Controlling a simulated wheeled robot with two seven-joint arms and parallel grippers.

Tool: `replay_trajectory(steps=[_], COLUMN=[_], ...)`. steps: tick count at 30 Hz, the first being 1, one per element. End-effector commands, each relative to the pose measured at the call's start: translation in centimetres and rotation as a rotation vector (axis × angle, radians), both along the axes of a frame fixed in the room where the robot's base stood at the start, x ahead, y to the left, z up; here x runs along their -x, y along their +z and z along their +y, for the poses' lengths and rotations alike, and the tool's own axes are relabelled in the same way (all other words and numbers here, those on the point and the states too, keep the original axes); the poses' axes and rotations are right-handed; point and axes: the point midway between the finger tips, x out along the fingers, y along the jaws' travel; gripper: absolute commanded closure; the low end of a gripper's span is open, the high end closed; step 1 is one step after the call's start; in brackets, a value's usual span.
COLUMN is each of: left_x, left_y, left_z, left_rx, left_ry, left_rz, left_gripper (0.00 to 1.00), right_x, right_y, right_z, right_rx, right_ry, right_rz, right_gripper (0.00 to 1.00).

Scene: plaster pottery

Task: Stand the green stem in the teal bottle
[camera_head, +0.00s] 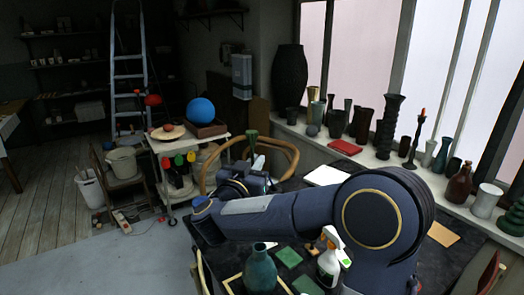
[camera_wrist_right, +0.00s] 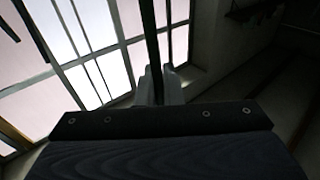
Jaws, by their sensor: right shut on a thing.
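The teal bottle (camera_head: 260,272) stands upright on the dark table at the front of the head view, with its mouth up. My right gripper (camera_head: 258,165) is behind and above it, with the arm reaching across from the right. It is shut on the green stem (camera_head: 252,145), whose upper part shows above the fingers. In the right wrist view the stem (camera_wrist_right: 150,45) is a dark upright strip rising from the pale fingers (camera_wrist_right: 157,85). The stem's lower end is hidden. My left gripper is not in view.
A white spray bottle (camera_head: 329,258) stands right of the teal bottle. Green squares (camera_head: 289,257) lie on the table. A curved wooden chair (camera_head: 285,150) is behind the gripper. Several vases line the windowsill, including a black ribbed one (camera_head: 389,125). My arm hides much of the table.

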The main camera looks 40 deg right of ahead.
Motion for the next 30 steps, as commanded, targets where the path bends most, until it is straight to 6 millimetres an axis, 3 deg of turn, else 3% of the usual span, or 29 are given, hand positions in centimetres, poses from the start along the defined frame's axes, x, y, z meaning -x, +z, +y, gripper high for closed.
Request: replay_trajectory(steps=[3,8,30], left_x=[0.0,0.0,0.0], left_y=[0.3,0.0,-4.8], left_z=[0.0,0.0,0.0], left_rx=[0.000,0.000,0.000], left_ry=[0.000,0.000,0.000], left_rz=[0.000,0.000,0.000], left_gripper=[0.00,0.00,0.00], right_x=[0.8,1.0,0.9], right_y=[1.5,1.6,-3.6], right_z=[-1.1,-1.4,-1.3], right_rx=[-0.008,-0.009,-0.008], right_ry=[-0.031,-0.041,-0.039], right_rz=[-0.026,-0.033,-0.031], right_gripper=[1.00,1.00,1.00])
